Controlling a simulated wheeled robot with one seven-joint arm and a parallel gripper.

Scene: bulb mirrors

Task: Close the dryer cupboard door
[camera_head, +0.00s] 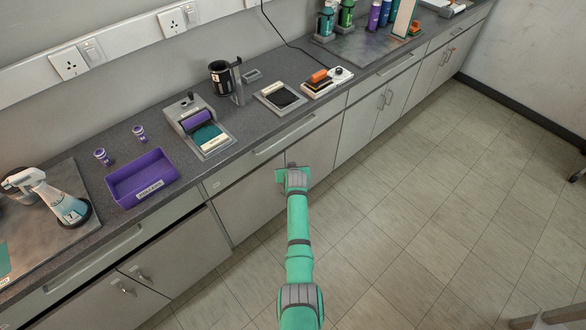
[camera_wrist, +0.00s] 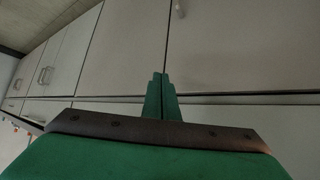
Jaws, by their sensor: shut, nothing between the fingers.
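My gripper (camera_head: 292,170) is at the row of grey cupboards under the counter, in front of the middle cupboard. Its fingers (camera_wrist: 160,95) are shut and empty in the wrist view. The middle cupboard has a left door (camera_head: 243,207) and a right door (camera_head: 322,150); the right one is partly hidden by my gripper. In the wrist view a seam between two door panels runs up from the fingertips, with a small handle (camera_wrist: 180,8) near the top. Both doors look nearly flush; I cannot tell whether one is slightly ajar. No readable label marks the dryer cupboard.
More cupboards stand at the left (camera_head: 185,252) and right (camera_head: 385,110). The counter above holds a purple tray (camera_head: 142,177), a spray bottle (camera_head: 58,203), a roller device (camera_head: 203,127) and several bottles.

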